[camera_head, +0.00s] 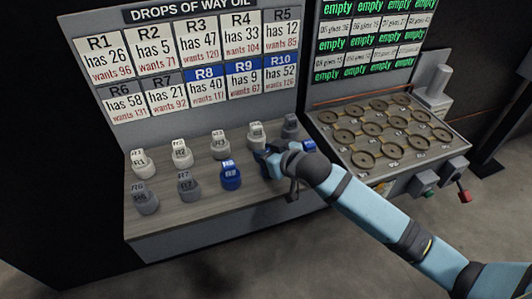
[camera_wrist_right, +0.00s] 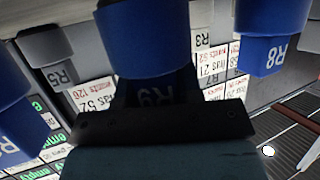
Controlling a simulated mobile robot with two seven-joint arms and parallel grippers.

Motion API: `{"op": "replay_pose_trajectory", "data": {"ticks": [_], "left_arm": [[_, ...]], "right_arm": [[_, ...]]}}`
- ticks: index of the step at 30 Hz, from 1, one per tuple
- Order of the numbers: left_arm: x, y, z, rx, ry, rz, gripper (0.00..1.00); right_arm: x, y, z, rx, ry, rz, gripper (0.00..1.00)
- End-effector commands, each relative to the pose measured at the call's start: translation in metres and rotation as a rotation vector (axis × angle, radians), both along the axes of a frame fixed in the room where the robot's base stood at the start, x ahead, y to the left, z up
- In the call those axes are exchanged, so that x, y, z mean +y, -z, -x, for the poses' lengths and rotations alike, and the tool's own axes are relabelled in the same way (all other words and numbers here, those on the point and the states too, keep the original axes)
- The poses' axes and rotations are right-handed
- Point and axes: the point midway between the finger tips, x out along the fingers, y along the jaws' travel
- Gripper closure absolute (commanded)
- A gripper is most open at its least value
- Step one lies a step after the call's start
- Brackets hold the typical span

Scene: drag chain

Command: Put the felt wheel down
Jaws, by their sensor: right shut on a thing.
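My right gripper (camera_head: 272,164) is at the front row of labelled pots on the bench, at the blue R9 pot, and is shut on it. In the right wrist view the R9 pot (camera_wrist_right: 147,38) fills the upper middle, right at my gripper, with its label partly shaded. My gripper and forearm hide most of this pot in the head view. I cannot tell whether it touches the bench. I cannot make out a thing that is clearly a felt wheel. My left gripper is not in view.
The blue R8 pot (camera_head: 230,176) stands left of my gripper, and the blue R10 pot (camera_head: 308,145) is close on its right. Grey and white pots stand around them. A board of numbers (camera_head: 190,65) rises behind. A tray of round holders (camera_head: 352,157) is at right.

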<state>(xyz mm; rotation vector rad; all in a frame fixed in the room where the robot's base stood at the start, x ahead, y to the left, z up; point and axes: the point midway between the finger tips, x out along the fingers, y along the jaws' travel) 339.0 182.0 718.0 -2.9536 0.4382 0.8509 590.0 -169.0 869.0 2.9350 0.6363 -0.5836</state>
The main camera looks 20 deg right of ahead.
Motion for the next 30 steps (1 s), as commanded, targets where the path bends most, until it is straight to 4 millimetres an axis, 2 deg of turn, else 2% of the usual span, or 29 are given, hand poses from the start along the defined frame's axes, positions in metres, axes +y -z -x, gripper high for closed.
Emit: {"op": "replay_pose_trajectory", "data": {"ticks": [5, 6, 8, 9, 20, 23, 30], "left_arm": [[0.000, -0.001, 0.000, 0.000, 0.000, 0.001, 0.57], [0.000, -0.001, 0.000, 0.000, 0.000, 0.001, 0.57], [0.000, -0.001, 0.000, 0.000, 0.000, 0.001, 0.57], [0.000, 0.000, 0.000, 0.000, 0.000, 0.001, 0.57], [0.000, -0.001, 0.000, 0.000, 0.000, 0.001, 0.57], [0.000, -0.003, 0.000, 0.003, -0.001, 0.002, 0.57], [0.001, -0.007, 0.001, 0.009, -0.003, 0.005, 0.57]], "right_arm": [[0.000, 0.003, 0.000, 0.000, 0.000, 0.000, 0.93], [0.000, 0.003, 0.000, 0.000, 0.000, 0.000, 0.58], [0.000, 0.003, 0.000, 0.000, 0.000, 0.000, 0.44], [0.000, 0.003, 0.000, 0.000, 0.000, 0.000, 0.42], [-0.002, -0.002, 0.004, 0.001, 0.000, 0.000, 0.42], [-0.009, -0.008, 0.017, 0.001, 0.000, 0.000, 0.42], [-0.028, -0.029, 0.062, 0.002, 0.000, 0.002, 0.42]]}}
